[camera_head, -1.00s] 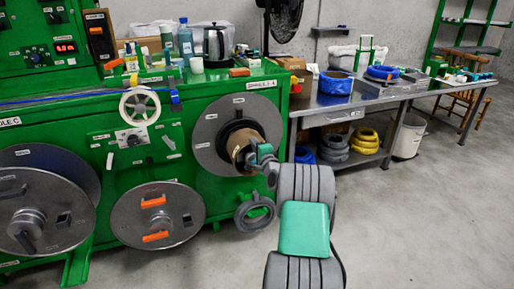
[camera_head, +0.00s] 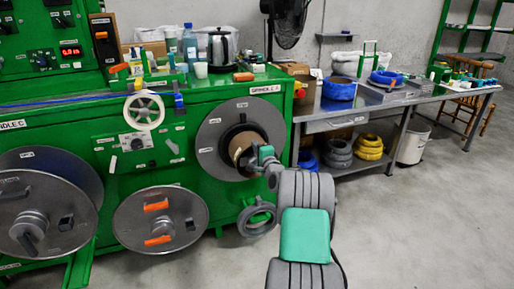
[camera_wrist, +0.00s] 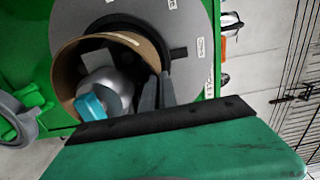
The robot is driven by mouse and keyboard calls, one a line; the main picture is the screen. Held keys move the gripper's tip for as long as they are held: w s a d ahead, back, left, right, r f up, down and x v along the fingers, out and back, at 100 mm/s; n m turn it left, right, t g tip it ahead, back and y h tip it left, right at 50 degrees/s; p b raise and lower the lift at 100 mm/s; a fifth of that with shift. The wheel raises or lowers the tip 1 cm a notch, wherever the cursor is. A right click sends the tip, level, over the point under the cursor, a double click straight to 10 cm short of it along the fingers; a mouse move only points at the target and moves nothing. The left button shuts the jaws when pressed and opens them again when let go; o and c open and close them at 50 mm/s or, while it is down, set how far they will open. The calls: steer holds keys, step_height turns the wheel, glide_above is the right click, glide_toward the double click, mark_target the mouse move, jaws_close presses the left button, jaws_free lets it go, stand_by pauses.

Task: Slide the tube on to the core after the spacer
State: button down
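A brown cardboard tube (camera_head: 239,149) is at the upper right spindle, in front of the grey disc (camera_head: 210,139). It also shows in the wrist view (camera_wrist: 69,74), around a silver core end (camera_wrist: 101,84) with a blue tip. A dark ring, perhaps the spacer (camera_head: 233,132), shows between tube and disc. My gripper (camera_wrist: 157,91) has its two dark fingers on the tube's right wall, one inside and one outside. In the head view my gripper (camera_head: 262,155) partly covers the tube. How deep the tube sits on the core is hidden.
A grey ring (camera_head: 245,221) hangs on a green bracket below the spindle. A metal workbench (camera_head: 316,113) with cable coils stands at the right.

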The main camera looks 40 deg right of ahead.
steer(key=shift+b+x, duration=0.3)
steer(key=shift+x, duration=0.65)
stand_by(0.8)
steer(key=shift+w+r, duration=0.15)
stand_by(0.7)
steer(key=shift+f+b, duration=0.45)
steer(key=shift+f, duration=0.05)
